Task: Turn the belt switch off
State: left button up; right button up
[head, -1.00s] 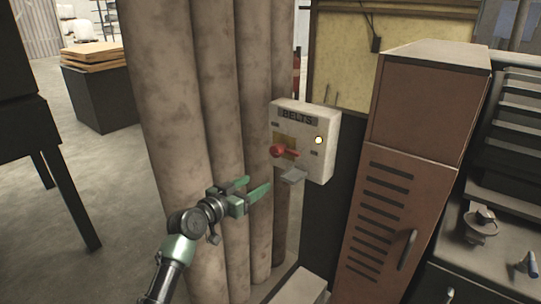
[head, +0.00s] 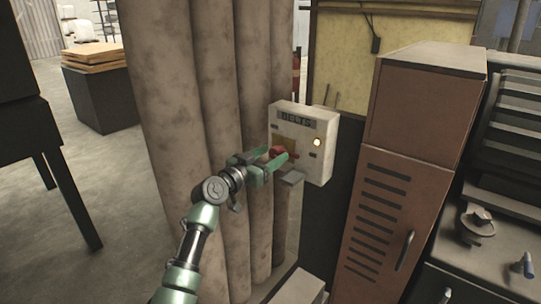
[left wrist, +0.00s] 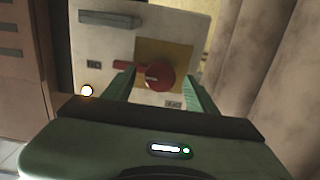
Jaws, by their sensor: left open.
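The belt switch box (head: 313,131) is a pale box labelled BELTS, fixed beside the thick pipes in the head view. A lamp (head: 317,142) on it glows. Its red switch (head: 281,151) is partly hidden by my left gripper (head: 272,158). In the left wrist view the red switch (left wrist: 158,74) has a round knob with a lever pointing left, on a yellow plate. My left gripper (left wrist: 158,88) is open, with its green fingers on either side of the knob. Whether they touch it, I cannot tell. My right gripper is not in view.
Thick pipes (head: 216,110) stand directly left of the box. A brown locker (head: 385,190) stands to its right. A bench with a vise (head: 478,222) is at far right.

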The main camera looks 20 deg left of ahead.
pick_arm(q)
jog(key=c, duration=1)
grip_shut()
